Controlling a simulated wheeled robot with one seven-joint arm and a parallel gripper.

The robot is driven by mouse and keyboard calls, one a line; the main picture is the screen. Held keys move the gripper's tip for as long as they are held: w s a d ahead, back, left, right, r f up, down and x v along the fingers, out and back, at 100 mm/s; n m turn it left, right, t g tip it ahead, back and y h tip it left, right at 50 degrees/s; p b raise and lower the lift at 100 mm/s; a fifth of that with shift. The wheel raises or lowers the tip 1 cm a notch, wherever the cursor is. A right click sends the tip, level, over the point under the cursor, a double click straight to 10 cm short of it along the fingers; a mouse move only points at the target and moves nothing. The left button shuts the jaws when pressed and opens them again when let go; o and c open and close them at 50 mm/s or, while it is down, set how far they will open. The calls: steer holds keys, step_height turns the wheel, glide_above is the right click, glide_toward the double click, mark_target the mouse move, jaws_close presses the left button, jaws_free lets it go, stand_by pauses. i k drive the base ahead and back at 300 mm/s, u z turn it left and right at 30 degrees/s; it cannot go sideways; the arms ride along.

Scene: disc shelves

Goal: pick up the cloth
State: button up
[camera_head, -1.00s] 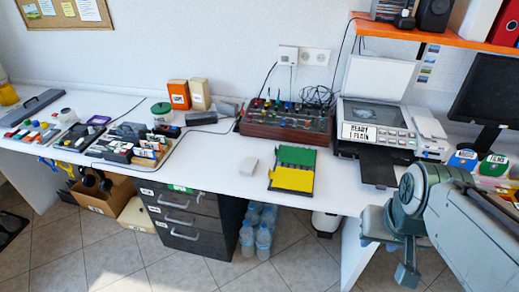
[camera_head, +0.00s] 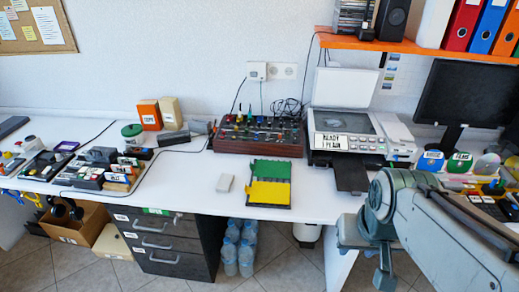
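No thing in view is plainly a cloth. A flat green and yellow piece (camera_head: 270,183) lies on the white desk in front of the control box. I cannot tell if it is fabric or a folder. My grey arm fills the lower right and covers part of the desk's front edge.
A white desk (camera_head: 320,205) runs along the wall. On it stand a control box (camera_head: 258,136) with knobs, an open scanner-printer (camera_head: 345,130) and a monitor (camera_head: 470,95). Boxes and small cases crowd the left. A drawer unit (camera_head: 165,245) and bottles (camera_head: 238,250) stand below. An orange shelf (camera_head: 400,45) hangs above.

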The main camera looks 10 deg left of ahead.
mark_target(224, 184)
steer(key=k, duration=0.6)
steer(key=u, duration=0.85)
steer(key=i, duration=1.85)
steer(key=z, duration=0.25)
